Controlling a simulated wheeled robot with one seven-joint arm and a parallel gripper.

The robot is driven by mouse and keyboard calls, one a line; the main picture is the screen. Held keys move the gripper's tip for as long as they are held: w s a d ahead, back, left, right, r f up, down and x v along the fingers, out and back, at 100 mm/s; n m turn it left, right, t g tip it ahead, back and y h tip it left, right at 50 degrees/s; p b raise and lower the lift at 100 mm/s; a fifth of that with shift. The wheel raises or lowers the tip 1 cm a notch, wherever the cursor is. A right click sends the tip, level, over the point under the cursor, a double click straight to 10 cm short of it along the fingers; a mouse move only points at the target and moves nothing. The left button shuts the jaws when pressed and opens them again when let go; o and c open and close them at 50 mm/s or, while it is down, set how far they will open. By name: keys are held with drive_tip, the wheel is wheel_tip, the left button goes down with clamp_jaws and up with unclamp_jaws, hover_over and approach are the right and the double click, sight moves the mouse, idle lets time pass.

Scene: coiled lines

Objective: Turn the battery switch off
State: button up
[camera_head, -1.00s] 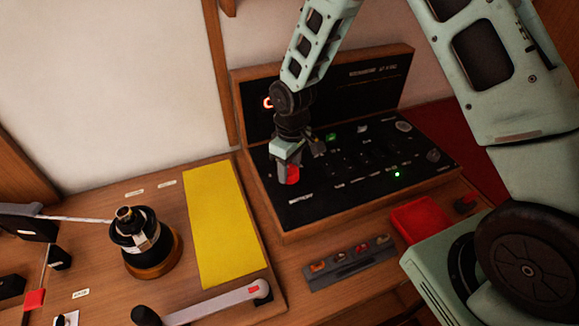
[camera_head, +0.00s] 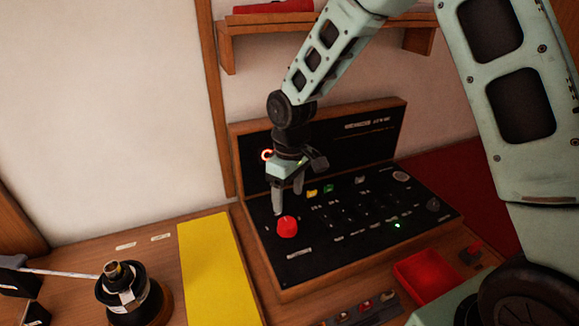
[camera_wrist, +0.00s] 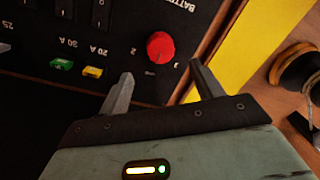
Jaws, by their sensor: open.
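The battery switch is a round red knob (camera_head: 287,227) on the near left part of a black panel (camera_head: 335,240) in a wooden case. In the wrist view the red knob (camera_wrist: 160,46) lies beyond the fingertips, between their lines, with "BATTERY" lettering close by. My gripper (camera_head: 288,200) is open and empty, pointing down just behind the knob, apart from it as far as I can see. In the wrist view my gripper's two fingers (camera_wrist: 160,82) stand apart with bare panel between them. The knob's exact pointer direction is too small to tell.
Yellow (camera_wrist: 91,72) and green (camera_wrist: 62,64) fuses sit on the panel beside my gripper. A glowing red ring (camera_head: 267,155) is on the upright back panel. A yellow sheet (camera_head: 215,265), a winch (camera_head: 130,293) and a red tray (camera_head: 425,272) lie around the case.

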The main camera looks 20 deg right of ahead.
wheel_tip(320, 180, up, 9)
drive_tip(key=b, duration=0.1)
drive_tip(key=shift+w+d, duration=0.15)
drive_tip(key=shift+d, duration=0.05)
drive_tip(key=shift+f, duration=0.1)
